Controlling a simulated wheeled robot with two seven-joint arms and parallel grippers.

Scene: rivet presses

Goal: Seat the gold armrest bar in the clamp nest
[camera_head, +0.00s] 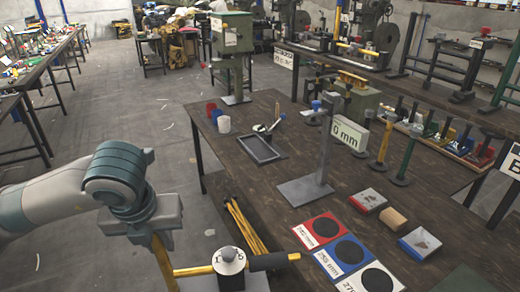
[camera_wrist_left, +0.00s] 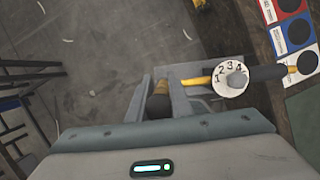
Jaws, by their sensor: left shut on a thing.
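My left gripper (camera_head: 155,222) points down at the lower left of the head view and is shut on the gold armrest bar (camera_head: 163,262). The bar hangs below the fingers, and its lower end runs out of the frame. In the left wrist view, the dark and gold end of the bar (camera_wrist_left: 159,101) shows between the two grey fingers. Right beside it stands a fixture with a white numbered dial (camera_head: 229,261) and a horizontal gold and black rod; the dial also shows in the wrist view (camera_wrist_left: 231,79). I cannot tell which part is the clamp nest. My right gripper is not in view.
Several gold bars (camera_head: 243,226) stand by the near edge of the dark workbench (camera_head: 250,183). A grey post on a plate (camera_head: 305,190), marked discs (camera_head: 347,252) and small boxes are on the bench. Floor to the left (camera_head: 110,110) is open.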

